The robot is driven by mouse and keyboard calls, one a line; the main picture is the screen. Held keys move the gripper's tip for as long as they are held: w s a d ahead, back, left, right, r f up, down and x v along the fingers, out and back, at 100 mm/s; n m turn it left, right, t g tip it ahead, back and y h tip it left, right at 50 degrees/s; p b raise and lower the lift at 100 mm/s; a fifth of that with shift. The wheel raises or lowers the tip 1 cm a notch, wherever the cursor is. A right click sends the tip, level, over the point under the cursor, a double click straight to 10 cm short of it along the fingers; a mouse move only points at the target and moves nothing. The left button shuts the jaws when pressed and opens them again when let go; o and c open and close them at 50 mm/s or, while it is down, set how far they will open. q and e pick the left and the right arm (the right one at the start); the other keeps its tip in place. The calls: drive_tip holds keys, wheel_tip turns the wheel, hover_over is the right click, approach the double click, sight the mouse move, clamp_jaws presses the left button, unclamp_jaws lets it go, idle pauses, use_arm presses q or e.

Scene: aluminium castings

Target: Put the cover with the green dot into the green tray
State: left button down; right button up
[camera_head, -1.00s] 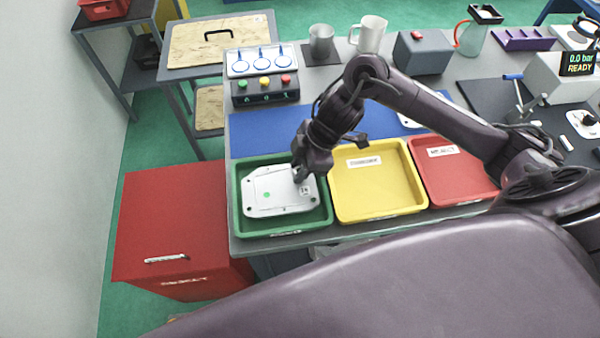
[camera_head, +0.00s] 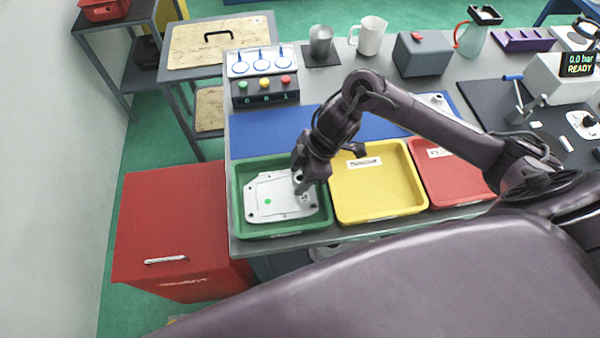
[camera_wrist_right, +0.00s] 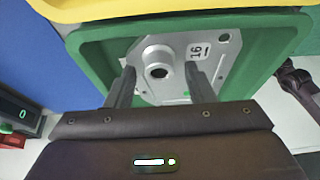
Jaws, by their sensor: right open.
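The light grey cover with the green dot (camera_head: 267,202) lies in the green tray (camera_head: 239,215), within its walls. Its far right part is partly hidden by my right gripper (camera_head: 303,187). In the right wrist view my right gripper (camera_wrist_right: 158,82) is open, one finger on each side of the round boss of the cover (camera_wrist_right: 157,65). A "16" mark shows beside the boss. Any contact between fingers and boss cannot be told. My left gripper is not recognisable in either view.
A yellow tray (camera_head: 375,212) and a red tray (camera_head: 440,185) stand to the right of the green one. A blue mat (camera_head: 265,133) lies behind. A button box (camera_head: 264,88), a metal cup (camera_head: 321,42) and a white mug (camera_head: 369,36) stand farther back.

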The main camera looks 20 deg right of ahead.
drive_tip(key=v, duration=1.2)
drive_tip(key=shift+p, duration=0.45)
drive_tip(key=shift+r, duration=0.1)
